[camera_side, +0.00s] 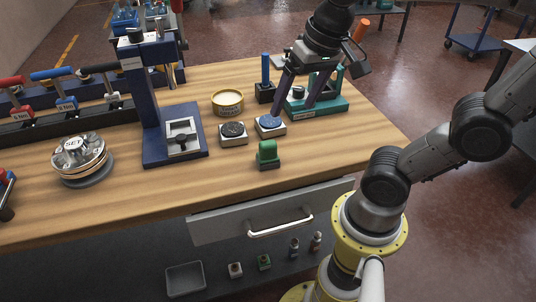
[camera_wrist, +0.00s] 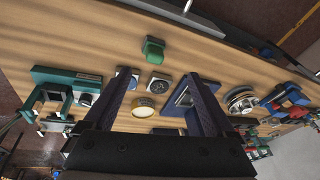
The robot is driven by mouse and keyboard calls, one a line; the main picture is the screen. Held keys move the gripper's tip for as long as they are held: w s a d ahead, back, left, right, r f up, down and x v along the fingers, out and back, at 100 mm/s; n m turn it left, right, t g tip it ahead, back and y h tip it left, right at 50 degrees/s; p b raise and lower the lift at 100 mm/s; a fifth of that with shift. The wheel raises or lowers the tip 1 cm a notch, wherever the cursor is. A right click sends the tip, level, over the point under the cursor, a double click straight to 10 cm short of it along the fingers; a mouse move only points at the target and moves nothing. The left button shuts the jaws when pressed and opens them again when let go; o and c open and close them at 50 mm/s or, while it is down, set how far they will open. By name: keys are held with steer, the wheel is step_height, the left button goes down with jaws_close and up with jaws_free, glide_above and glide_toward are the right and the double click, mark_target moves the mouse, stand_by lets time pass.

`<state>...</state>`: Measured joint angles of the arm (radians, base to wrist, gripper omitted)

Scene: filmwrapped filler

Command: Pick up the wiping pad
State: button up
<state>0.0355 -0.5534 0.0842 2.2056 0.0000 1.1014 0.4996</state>
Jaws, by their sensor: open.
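A small green block with a raised grip (camera_side: 267,154), which looks like the wiping pad, stands near the front edge of the wooden bench. It also shows in the wrist view (camera_wrist: 153,48), beyond my fingertips. My gripper (camera_side: 290,113) is open, with its fingers pointing down behind and to the right of the green block in the side view. Nothing shows between the fingers as held. The green block stands apart from the fingers and is fully visible in both views.
Two small square blocks with round tops, one dark (camera_side: 233,131) and one blue (camera_side: 268,123), stand close behind the green block. A yellow tin (camera_side: 228,104), a blue press (camera_side: 155,110) and a teal fixture (camera_side: 325,105) stand around them. The bench front is clear.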

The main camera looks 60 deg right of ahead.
steer(key=w+d+m+g, duration=0.1)
steer(key=w+m+g, duration=0.1)
steer(key=w, duration=0.3)
steer(key=m+g, duration=0.1)
glide_toward(268, 142)
steer(key=f, duration=0.6)
steer(key=shift+w+d+f, duration=0.1)
steer(key=shift+w+d, duration=0.2)
steer(key=shift+w, duration=0.05)
steer(key=shift+s+a+f, duration=0.1)
steer(key=shift+f, duration=1.35)
steer(key=shift+s+a+f, duration=0.1)
steer(key=shift+f, duration=1.35)
jaws_close()
